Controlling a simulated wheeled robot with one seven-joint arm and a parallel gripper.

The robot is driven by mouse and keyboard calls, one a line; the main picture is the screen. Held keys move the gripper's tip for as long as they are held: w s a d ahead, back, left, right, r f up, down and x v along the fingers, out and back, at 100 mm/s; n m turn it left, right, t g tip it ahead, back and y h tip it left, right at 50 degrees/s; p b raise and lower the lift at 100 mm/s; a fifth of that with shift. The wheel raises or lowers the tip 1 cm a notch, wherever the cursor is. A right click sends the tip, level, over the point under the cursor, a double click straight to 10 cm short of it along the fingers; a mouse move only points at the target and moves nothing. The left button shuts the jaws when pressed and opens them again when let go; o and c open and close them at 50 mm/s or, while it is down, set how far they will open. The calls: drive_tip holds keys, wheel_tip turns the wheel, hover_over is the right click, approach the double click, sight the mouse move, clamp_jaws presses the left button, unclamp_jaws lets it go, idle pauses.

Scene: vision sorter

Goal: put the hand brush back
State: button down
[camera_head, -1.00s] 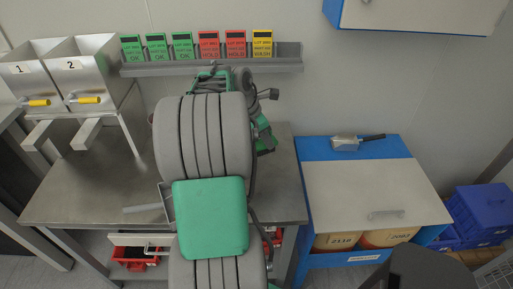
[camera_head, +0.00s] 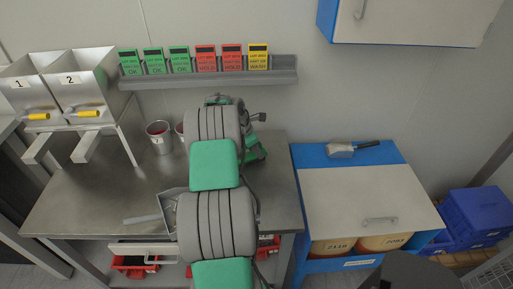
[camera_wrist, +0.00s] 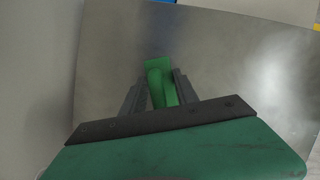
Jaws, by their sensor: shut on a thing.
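In the wrist view my gripper (camera_wrist: 158,92) is shut on a green piece (camera_wrist: 158,70), which looks like part of the hand brush. Its flat green end sticks out past the dark fingers, over the bare grey metal bench top (camera_wrist: 220,70). The rest of it is hidden behind my wrist. In the head view my own arm covers the gripper and the brush. A grey metal dustpan or scoop (camera_head: 146,219) lies at the front of the bench, partly behind my arm.
A metal pot (camera_head: 159,144) stands at the bench back, with another partly hidden beside it. A rail (camera_head: 200,80) with coloured cards runs above. Hoppers (camera_head: 90,75) stand left. A scoop (camera_head: 341,150) lies on the blue cabinet (camera_head: 312,158) at right. The left bench top is clear.

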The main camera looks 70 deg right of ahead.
drive_tip(key=c, duration=0.9)
unclamp_jaws()
drive_tip(key=b+v, duration=0.1)
drive_tip(key=v, duration=1.1)
drive_tip(key=shift+r, duration=0.1)
drive_tip(key=w+a+r+m+t, duration=0.1)
drive_tip(key=w+a+r, duration=0.2)
drive_tip(key=w+a, duration=0.35)
drive_tip(key=w+a+r+m+t, duration=0.1)
drive_tip(key=w+a+r+m, duration=0.15)
drive_tip(key=a, duration=0.65)
drive_tip(key=w+a+r+t, duration=0.2)
drive_tip(key=w+a+r, duration=0.1)
drive_tip(key=w+a, duration=0.3)
drive_tip(key=s+a+m+t+y, duration=0.1)
drive_tip(key=s+a+m, duration=0.1)
drive_tip(key=a, duration=0.8)
drive_tip(key=s+a+f+m+y, duration=0.1)
drive_tip(key=s+a, duration=0.3)
drive_tip(key=a, duration=0.7)
drive_tip(key=s+a+m+t+y, duration=0.1)
drive_tip(key=s+a+m, duration=0.2)
drive_tip(key=a, duration=0.8)
drive_tip(key=shift+a+f+t+y, duration=0.1)
drive_tip(key=shift+f+t+y, duration=0.2)
drive_tip(key=shift+f, duration=0.05)
